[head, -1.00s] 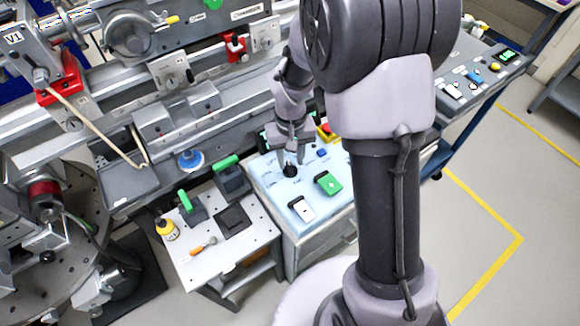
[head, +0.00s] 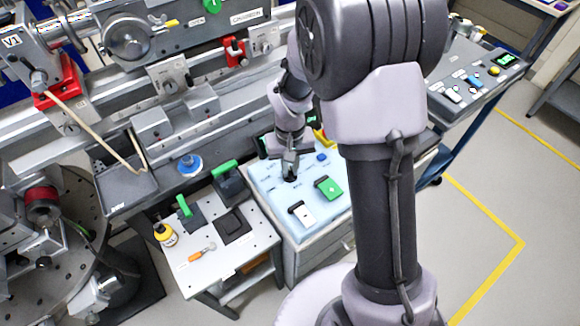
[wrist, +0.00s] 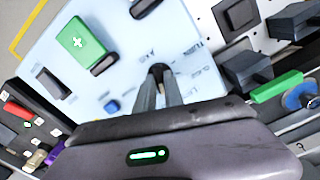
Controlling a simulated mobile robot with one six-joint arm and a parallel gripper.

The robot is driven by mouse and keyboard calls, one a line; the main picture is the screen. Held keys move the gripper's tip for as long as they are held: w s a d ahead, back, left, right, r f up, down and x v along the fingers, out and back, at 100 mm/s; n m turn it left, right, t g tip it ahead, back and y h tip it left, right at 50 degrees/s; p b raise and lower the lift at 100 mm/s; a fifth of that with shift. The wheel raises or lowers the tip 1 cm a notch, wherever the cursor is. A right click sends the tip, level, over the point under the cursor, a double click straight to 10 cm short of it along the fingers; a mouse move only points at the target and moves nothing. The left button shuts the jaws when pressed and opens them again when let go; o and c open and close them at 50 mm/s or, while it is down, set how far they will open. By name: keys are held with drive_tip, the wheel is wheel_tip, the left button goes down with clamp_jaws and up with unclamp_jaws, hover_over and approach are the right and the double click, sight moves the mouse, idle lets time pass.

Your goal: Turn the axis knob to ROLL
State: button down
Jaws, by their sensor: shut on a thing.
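The axis knob (wrist: 157,70) is a small black knob on a pale blue panel (wrist: 150,25). In the head view the knob (head: 290,179) sits near the panel's left side, under my gripper (head: 290,165). In the wrist view the two fingers of my gripper (wrist: 160,88) reach down to the knob and are closed on it. The fingers hide part of the knob, so I cannot tell which mark it points to. Printed labels surround the knob, one reading AXIS, but the rest are too small or blurred to read surely.
On the panel are a green block with a white cross (head: 329,188), a white-and-black rocker switch (head: 301,214) and a blue button (head: 321,157). A side table (head: 205,265) with green-handled blocks stands to the left. Rail machinery lies behind.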

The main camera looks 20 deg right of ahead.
sight(290, 171)
drive_tip(key=m, duration=0.3)
drive_tip(key=shift+m+b, duration=0.35)
drive_tip(key=shift+m, duration=0.05)
drive_tip(key=shift+m+b, duration=0.3)
drive_tip(key=shift+m, duration=1.4)
drive_tip(key=c, duration=1.4)
unclamp_jaws()
drive_tip(key=shift+c, duration=0.2)
wheel_tip(290, 171, up, 17)
drive_tip(key=p, duration=0.7)
drive_tip(key=shift+r, duration=0.2)
